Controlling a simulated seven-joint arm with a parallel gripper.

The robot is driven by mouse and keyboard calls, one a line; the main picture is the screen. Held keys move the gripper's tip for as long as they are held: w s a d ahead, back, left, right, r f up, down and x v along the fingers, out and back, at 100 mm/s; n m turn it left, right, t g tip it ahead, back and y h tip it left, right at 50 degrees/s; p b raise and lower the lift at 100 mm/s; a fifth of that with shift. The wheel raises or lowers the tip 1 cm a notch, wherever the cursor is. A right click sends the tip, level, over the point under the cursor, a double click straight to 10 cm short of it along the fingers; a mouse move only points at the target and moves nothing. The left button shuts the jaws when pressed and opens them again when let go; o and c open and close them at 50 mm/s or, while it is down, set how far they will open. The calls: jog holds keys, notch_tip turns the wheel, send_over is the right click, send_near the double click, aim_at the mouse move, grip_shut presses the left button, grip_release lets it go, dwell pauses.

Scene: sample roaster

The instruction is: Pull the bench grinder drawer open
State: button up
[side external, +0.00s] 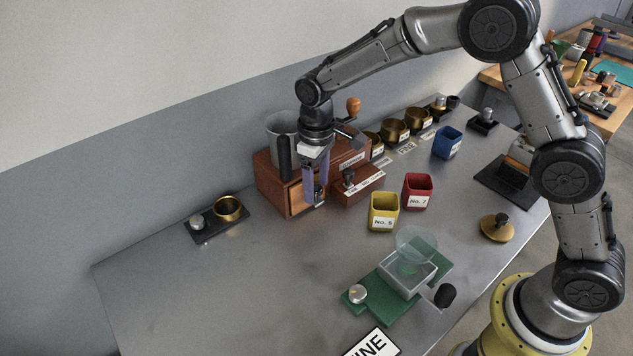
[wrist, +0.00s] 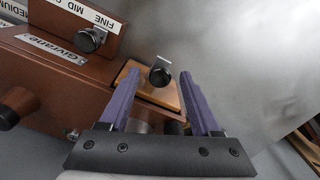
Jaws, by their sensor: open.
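The bench grinder (side external: 270,182) is a reddish-brown wooden box by the wall. The drawer (side external: 296,197) has a lighter orange-wood front, low in the grinder's face, and looks flush with it. The drawer front (wrist: 160,95) also shows in the wrist view, with a dark round knob (wrist: 159,76) on a metal bracket. My gripper (side external: 317,202) points down in front of the drawer. In the wrist view my gripper's (wrist: 160,75) purple fingers are open, one on each side of the knob, with visible gaps. Part of the drawer front is hidden behind the fingers.
A brown block with a FINE/MID label (side external: 358,185) and its own dark knob juts out right of the drawer. Yellow (side external: 383,212) and red (side external: 417,191) cups stand further right. A brass cup on a dark tray (side external: 205,228) sits left.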

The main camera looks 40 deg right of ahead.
grip_shut()
dwell(1.4)
